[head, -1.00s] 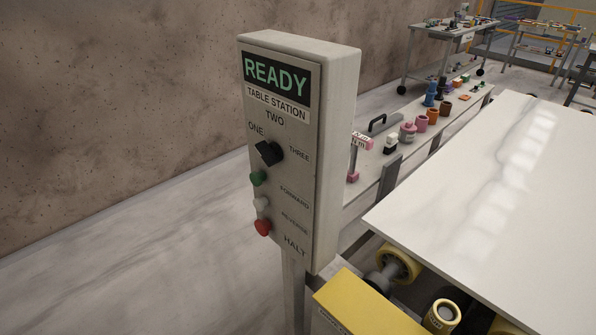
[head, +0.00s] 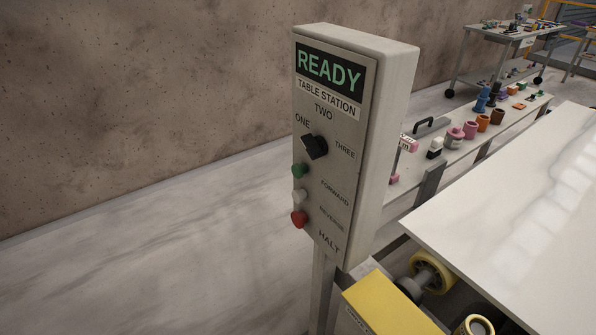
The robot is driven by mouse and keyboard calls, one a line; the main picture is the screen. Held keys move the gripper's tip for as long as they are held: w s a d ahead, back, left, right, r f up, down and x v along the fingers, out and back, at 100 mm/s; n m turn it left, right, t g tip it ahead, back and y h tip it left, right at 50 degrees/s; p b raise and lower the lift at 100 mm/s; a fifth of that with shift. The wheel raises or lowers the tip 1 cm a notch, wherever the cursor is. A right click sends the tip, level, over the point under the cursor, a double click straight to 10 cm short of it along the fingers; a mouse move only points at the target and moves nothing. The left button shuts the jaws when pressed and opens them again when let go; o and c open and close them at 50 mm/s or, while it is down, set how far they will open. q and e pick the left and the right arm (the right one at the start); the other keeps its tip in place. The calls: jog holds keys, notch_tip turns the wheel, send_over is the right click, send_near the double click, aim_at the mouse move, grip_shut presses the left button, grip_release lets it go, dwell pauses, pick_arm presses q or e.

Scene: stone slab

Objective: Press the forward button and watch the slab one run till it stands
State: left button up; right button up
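The control box (head: 345,140) stands on a post in the middle of the head view. Its display (head: 329,70) reads READY in green, above a TABLE STATION label. A black selector knob (head: 315,146) sits among the marks ONE, TWO and THREE; I cannot tell surely which it points to. Below it are the green button (head: 300,171) by FORWARD, a white button (head: 299,196) by REVERSE and a red button (head: 299,219) by HALT. The pale slab (head: 525,215) lies flat at the right, over yellow rollers, cut off by the frame. Neither gripper is in view.
A yellow block (head: 390,303) and a yellow roller (head: 433,273) are below the slab's near edge. A narrow bench (head: 470,150) with several small coloured items runs behind the box. A trolley (head: 505,40) stands farther back. The floor left of the box is clear.

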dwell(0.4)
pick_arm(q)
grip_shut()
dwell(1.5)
